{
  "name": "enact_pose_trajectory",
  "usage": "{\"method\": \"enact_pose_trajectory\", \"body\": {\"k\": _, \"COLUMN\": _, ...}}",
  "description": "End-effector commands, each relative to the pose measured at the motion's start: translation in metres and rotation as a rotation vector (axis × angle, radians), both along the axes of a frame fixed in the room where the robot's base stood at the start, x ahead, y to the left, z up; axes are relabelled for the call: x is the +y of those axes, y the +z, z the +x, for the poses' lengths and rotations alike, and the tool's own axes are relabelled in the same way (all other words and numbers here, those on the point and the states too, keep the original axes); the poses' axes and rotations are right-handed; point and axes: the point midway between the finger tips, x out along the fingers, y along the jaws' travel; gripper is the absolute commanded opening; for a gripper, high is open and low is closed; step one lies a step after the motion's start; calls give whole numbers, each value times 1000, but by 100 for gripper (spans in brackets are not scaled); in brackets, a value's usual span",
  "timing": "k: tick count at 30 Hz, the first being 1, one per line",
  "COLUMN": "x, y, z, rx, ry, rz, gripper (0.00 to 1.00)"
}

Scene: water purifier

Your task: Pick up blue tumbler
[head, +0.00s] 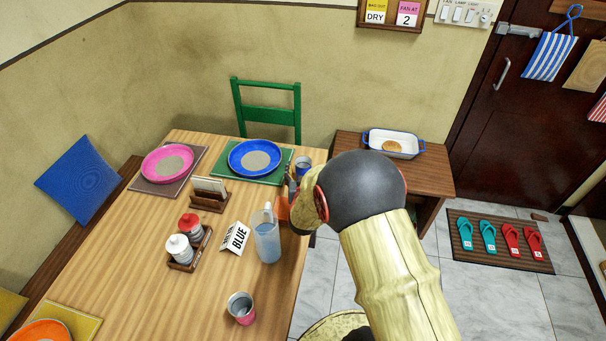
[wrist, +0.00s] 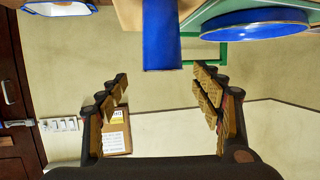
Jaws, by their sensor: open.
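The blue tumbler (head: 303,165) stands upright at the back right of the wooden table, beside the blue plate, partly covered by my arm in the head view. In the wrist view, which is upside down, the blue tumbler (wrist: 162,36) hangs at the top centre. My gripper (wrist: 161,84) is open and empty. The tumbler lines up with the gap between its fingers, and no contact shows. In the head view my gripper (head: 291,188) is mostly hidden behind my arm, close to the tumbler on its near side.
A water pitcher (head: 267,239) and a sign reading BLUE (head: 235,238) stand nearer. A pink tumbler (head: 242,310) is at the table's front. The blue plate (head: 235,163) lies left of the blue tumbler. A side table (head: 431,172) with a white dish (head: 394,143) is at the right.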

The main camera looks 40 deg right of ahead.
Motion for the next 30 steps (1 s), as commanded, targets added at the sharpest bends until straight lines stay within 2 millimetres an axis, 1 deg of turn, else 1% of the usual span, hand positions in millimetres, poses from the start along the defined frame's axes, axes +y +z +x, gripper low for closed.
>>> {"method": "enact_pose_trajectory", "body": {"k": 1, "x": -4, "y": -4, "z": 4, "rx": 0, "ry": -1, "rz": 0, "gripper": 66}}
{"method": "enact_pose_trajectory", "body": {"k": 5, "x": -9, "y": -8, "z": 15, "rx": 0, "ry": 1, "rz": 0, "gripper": 66}}
{"method": "enact_pose_trajectory", "body": {"k": 9, "x": -18, "y": -18, "z": 31, "rx": 1, "ry": 1, "rz": 1, "gripper": 66}}
{"method": "enact_pose_trajectory", "body": {"k": 12, "x": -26, "y": -21, "z": 41, "rx": 1, "ry": 1, "rz": 1, "gripper": 66}}
{"method": "enact_pose_trajectory", "body": {"k": 15, "x": -30, "y": -22, "z": 47, "rx": 0, "ry": 2, "rz": 1, "gripper": 66}}
{"method": "enact_pose_trajectory", "body": {"k": 23, "x": -31, "y": -20, "z": 49, "rx": 1, "ry": 3, "rz": 1, "gripper": 66}}
{"method": "enact_pose_trajectory", "body": {"k": 30, "x": -31, "y": -20, "z": 48, "rx": 1, "ry": 3, "rz": 1, "gripper": 52}}
